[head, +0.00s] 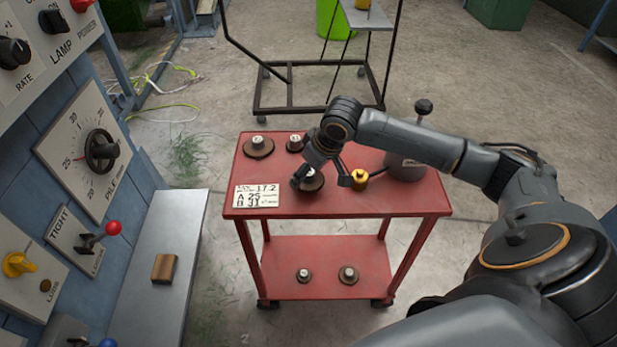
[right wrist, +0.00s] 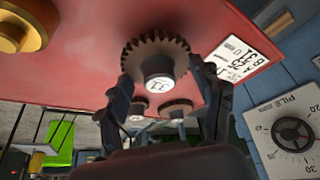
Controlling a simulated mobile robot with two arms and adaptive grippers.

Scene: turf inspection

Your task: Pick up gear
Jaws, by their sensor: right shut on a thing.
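A dark brown toothed gear (head: 313,183) with a pale hub is at the front middle of the red cart's top. I cannot tell whether the gear touches the cart top. Two more gears, at the back left (head: 258,146) and back middle (head: 295,143), lie on the top. My left gripper is out of view.
The red cart (head: 405,205) also carries a white card (head: 257,196) reading 17.2, A 25, B 31, a yellow brass piece (head: 359,180) and a grey machine (head: 405,168). A control panel and grey bench (head: 165,230) stand left.

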